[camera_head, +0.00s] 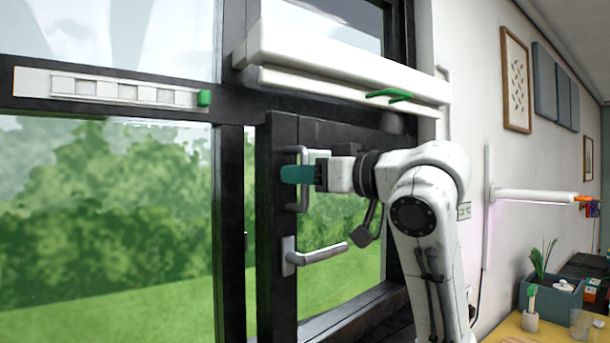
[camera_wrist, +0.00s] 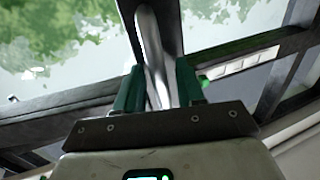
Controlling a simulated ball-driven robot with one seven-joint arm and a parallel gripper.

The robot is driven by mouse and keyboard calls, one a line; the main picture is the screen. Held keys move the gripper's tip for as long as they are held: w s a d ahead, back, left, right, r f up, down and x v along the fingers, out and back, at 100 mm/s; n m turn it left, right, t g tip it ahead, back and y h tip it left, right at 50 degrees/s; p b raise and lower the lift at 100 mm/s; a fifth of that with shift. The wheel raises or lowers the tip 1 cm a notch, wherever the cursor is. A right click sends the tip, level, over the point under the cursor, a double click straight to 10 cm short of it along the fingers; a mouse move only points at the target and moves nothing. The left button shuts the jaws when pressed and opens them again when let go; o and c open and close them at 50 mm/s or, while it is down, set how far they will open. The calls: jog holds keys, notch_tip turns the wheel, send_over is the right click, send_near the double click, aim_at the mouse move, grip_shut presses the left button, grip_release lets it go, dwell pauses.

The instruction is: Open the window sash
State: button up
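The window sash (camera_head: 277,217) has a dark frame and stands a little ajar. A strip of greenery shows between its edge and the fixed post. A silver upright pull handle (camera_head: 303,205) is fixed on it. Below is a silver lever handle (camera_head: 318,254), lying about level. My gripper (camera_head: 298,174) is at the pull handle, its teal fingers reaching it from the right. In the wrist view the fingers (camera_wrist: 158,85) lie on both sides of the silver bar (camera_wrist: 152,50) and appear closed on it. The far finger is hidden in the head view.
A white blind box (camera_head: 345,60) with a green tab hangs above the sash. A white vent strip (camera_head: 120,88) is on the crossbar at left. A yellow table (camera_head: 510,328) with a planter stands at lower right, below a wall lamp (camera_head: 535,196).

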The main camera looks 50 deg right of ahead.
jog(key=s+b, duration=0.2)
jog(key=s, duration=0.8)
jog(key=shift+s, duration=0.35)
